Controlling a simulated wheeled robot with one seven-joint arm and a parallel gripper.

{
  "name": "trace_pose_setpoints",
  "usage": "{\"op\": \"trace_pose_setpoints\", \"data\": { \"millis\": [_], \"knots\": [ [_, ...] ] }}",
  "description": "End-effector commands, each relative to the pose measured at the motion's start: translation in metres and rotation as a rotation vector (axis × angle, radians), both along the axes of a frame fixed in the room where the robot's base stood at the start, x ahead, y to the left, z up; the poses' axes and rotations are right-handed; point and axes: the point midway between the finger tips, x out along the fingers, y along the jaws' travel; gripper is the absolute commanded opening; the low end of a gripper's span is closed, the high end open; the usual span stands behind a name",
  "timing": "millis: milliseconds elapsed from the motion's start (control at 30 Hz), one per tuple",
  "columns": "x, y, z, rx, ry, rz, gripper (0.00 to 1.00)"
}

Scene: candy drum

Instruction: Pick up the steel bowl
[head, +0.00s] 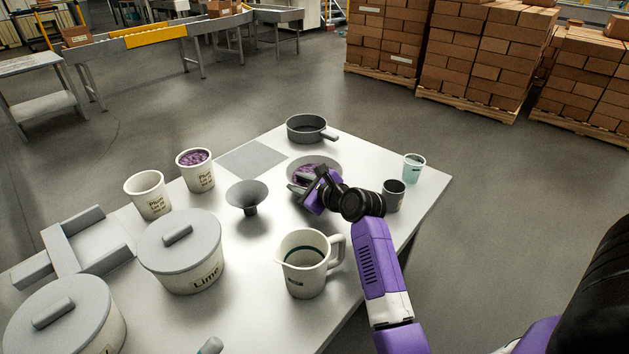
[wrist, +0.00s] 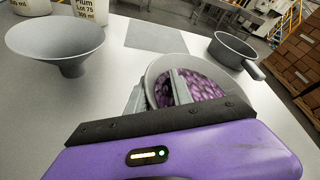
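The steel bowl (head: 329,163) is a round grey bowl holding purple candy. It stands on the table behind my gripper, upright as far as I can see. In the wrist view the bowl (wrist: 158,69) lies straight ahead, its near part hidden by my gripper. My gripper (head: 299,183) is at the bowl's near left side. In the wrist view the fingers of my gripper (wrist: 158,92) are apart, one outside the near rim and one over the candy. A gap shows between them, and I cannot see contact with the bowl wall.
A grey pan (head: 305,129) stands behind the bowl and a funnel (head: 247,196) to its left. A pitcher (head: 303,265) is in front. A dark cup (head: 394,196) and a pale teal cup (head: 414,168) stand right, near the table edge. A grey mat (head: 252,159) is back left.

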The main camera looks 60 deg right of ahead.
Motion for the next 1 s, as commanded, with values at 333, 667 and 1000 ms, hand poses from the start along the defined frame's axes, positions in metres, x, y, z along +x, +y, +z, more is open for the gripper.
{"op": "trace_pose_setpoints", "data": {
  "millis": [333,667,1000],
  "knots": [
    [-0.0004,0.0002,-0.0011,0.002,0.002,0.000,0.00],
    [-0.0013,-0.0001,-0.0026,0.003,0.005,-0.001,0.00],
    [-0.0022,-0.0004,-0.0041,0.004,0.007,-0.003,0.00]
  ]
}}
